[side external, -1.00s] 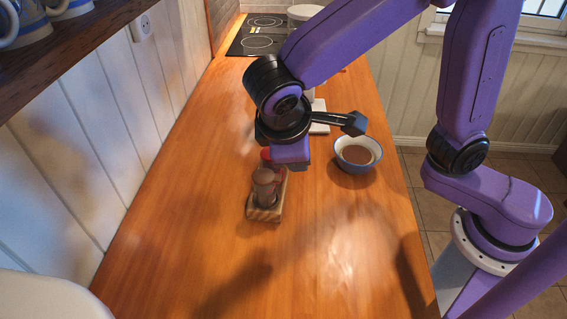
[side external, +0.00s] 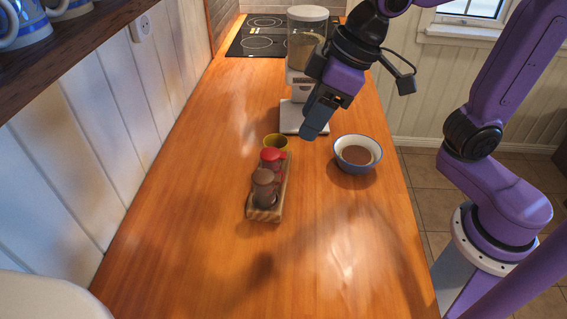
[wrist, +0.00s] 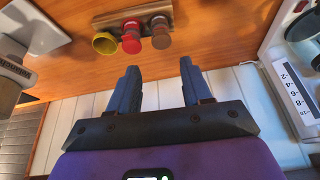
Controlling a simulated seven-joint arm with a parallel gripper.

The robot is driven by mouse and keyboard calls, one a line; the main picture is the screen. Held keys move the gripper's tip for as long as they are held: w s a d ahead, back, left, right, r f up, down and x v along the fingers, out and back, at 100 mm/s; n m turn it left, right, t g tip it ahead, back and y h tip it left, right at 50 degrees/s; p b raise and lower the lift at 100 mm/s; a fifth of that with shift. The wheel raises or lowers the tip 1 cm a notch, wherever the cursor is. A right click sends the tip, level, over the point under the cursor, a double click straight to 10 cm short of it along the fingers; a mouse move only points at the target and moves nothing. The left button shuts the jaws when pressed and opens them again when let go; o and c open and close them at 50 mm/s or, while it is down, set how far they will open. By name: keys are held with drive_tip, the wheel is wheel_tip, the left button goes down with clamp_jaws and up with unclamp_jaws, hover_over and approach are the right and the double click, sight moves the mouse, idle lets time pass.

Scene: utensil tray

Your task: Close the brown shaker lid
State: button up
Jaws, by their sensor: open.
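The brown shaker (side external: 264,186) stands at the near end of a small wooden tray (side external: 263,215). Its domed brown top shows in the side view, but I cannot tell there whether the lid is fully down. In the wrist view the brown shaker (wrist: 160,34) is the rightmost in the row. A red shaker (side external: 272,160) stands just behind it, also seen in the wrist view (wrist: 131,38). My gripper (side external: 313,133) is open and empty, raised above the counter, behind and to the right of the tray. Its two fingers (wrist: 157,75) are apart in the wrist view.
A yellow cup (side external: 276,141) is at the tray's far end. A blue-rimmed bowl of brown contents (side external: 357,155) stands to the right. A white appliance with a clear container (side external: 303,85) stands behind, before the cooktop (side external: 265,35). The near counter is clear.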

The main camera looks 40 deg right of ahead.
sight(276, 177)
drive_tip(key=x, duration=1.2)
drive_tip(key=shift+w+f, duration=0.1)
drive_tip(key=shift+f, duration=0.25)
clamp_jaws()
unclamp_jaws()
drive_tip(key=v, duration=1.7)
drive_tip(key=shift+r, duration=0.25)
drive_tip(key=s+d+f+n+g+h, duration=0.2)
drive_tip(key=s+d+f+n+g, duration=0.1)
drive_tip(key=s+d+f, duration=0.9)
drive_tip(key=shift+s+d+f+n+h, duration=0.3)
drive_tip(key=shift+s+d+f+n, duration=0.15)
drive_tip(key=shift+f+n, duration=0.4)
